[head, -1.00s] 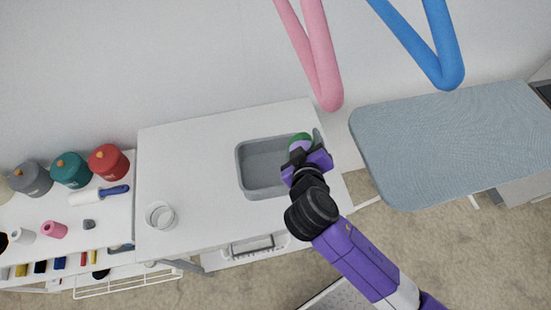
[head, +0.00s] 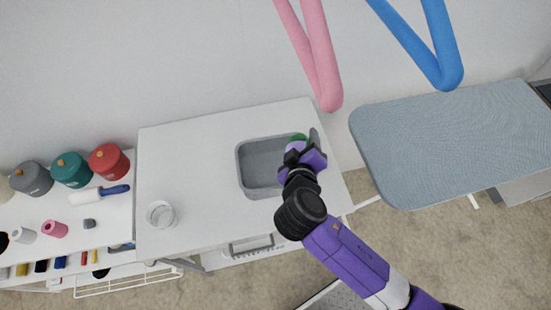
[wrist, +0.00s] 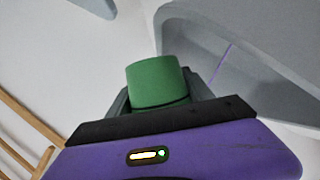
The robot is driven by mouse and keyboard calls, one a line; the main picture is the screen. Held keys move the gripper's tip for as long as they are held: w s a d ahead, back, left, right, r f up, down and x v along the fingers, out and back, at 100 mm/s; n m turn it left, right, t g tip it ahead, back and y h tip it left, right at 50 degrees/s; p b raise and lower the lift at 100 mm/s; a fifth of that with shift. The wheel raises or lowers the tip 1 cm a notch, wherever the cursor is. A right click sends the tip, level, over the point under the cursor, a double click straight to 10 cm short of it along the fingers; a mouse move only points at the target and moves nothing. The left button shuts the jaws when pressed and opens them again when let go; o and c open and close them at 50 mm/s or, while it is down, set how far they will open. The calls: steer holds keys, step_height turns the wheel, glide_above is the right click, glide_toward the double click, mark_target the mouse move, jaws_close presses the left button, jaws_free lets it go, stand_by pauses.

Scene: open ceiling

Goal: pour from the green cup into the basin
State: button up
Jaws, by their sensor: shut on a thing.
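The green cup (head: 299,137) is at the right end of the grey basin (head: 243,170) in the head view, mostly hidden by my gripper (head: 308,147). A lilac patch shows beside its green edge. In the wrist view the green cup (wrist: 155,82) sits between the fingers of my gripper (wrist: 158,100), which is shut on it. The grey basin (wrist: 265,45) fills the upper right there, and a thin purple line shows against it, beside the cup. I cannot tell the cup's exact tilt or how much is in it.
The basin is set in a white table (head: 190,160). A clear glass (head: 161,214) stands at its front left. A shelf with lidded pots (head: 72,170) is at the left. A grey-blue board (head: 450,145) is at the right. Pink (head: 325,60) and blue (head: 440,50) tubes rise behind.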

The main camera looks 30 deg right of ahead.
steer(key=shift+r+n+h+p, duration=0.35)
steer(key=shift+n+h+p, duration=0.15)
steer(key=shift+n+p, duration=0.1)
stand_by(1.0)
steer(key=shift+f+n+g+h, duration=0.4)
steer(key=shift+f+n+g, duration=0.05)
steer(key=shift+n+g, duration=0.05)
stand_by(0.8)
steer(key=shift+w+a+r+n+h, duration=0.1)
steer(key=shift+r+n+h, duration=0.25)
steer(key=shift+n+h, duration=0.25)
stand_by(0.8)
steer(key=shift+w+a+r+n+g+h+p, duration=0.3)
steer(key=shift+w+a+n, duration=0.05)
steer(key=shift+a+n, duration=0.2)
stand_by(0.8)
steer(key=shift+w+a+f+n+h, duration=0.1)
steer(key=shift+a+f+n+h, duration=0.05)
steer(key=shift+f+n+h, duration=0.4)
stand_by(0.9)
steer(key=shift+r, duration=0.1)
steer(key=shift+s+d+r+m+y, duration=0.25)
steer(key=shift+s+d+m+y, duration=0.2)
steer(key=shift+d+m+y, duration=0.4)
steer(key=shift+a+f+m, duration=0.1)
steer(key=shift+a+m, duration=0.1)
steer(key=shift+m, duration=0.05)
